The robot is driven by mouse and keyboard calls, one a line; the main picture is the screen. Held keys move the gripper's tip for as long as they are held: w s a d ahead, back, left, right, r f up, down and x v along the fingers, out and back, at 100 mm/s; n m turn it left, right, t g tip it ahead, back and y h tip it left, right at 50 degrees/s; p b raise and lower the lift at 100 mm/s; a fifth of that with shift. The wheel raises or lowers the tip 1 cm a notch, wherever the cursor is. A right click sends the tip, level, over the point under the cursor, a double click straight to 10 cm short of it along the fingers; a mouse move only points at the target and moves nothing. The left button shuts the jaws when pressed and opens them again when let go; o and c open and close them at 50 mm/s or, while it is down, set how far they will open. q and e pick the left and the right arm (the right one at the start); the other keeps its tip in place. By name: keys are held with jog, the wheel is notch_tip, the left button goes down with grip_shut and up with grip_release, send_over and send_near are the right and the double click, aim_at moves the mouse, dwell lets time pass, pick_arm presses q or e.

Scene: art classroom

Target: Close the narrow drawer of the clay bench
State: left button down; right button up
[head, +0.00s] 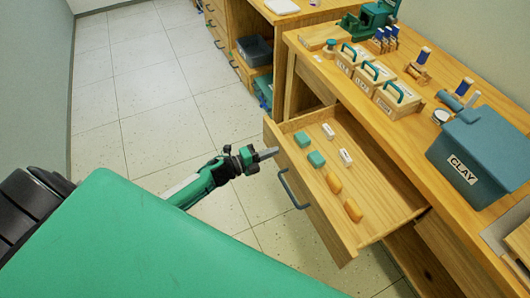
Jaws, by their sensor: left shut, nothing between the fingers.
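The wooden clay bench (300,42) stands on the right in the head view. Its drawer (352,205) is pulled far out, with a dark handle (291,190) on its front panel. Two teal blocks, two small white pieces and two orange pieces lie inside it. My left gripper (268,153) is shut and empty. Its fingertips are at the outer side of the front panel, near the panel's far end and beyond the handle; I cannot tell whether they touch it. My right gripper is not in view.
On the bench top stand a blue-grey clay bin (484,150), several wooden boxes with teal handles (370,76) and a green device (368,20). The tiled floor (150,90) left of the drawer is clear.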

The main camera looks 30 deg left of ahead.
aim_at(340, 137)
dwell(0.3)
